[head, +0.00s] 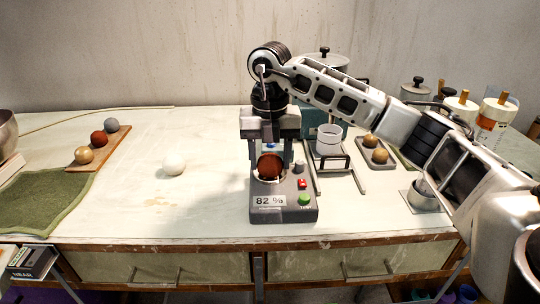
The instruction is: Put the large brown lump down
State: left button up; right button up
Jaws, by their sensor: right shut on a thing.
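The large brown lump (269,167), reddish brown and round, is at the front of a grey device (285,208) with a display reading 82 %. My right gripper (269,158) points straight down from above and is shut on the lump, one finger on each side. A pale ring or dish shows around the lump's lower part. I cannot tell whether the lump rests in it or hangs just above. My left gripper is not in view.
A wooden board (112,148) at left holds grey, red-brown and tan balls. A white ball (174,164) lies on the open table between. A green cloth (40,200) covers the left front. A stand with a white beaker (328,139) and a tray with tan balls (371,141) are right.

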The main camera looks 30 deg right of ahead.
aim_at(270, 156)
jog(key=shift+f, duration=0.15)
jog(key=o, duration=1.1)
jog(key=shift+o, duration=0.2)
pick_arm(q)
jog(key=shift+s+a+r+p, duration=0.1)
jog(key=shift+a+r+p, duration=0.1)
jog(key=shift+p, duration=0.65)
pick_arm(e)
notch_tip(270, 156, up, 12)
jog(key=shift+r, duration=0.2)
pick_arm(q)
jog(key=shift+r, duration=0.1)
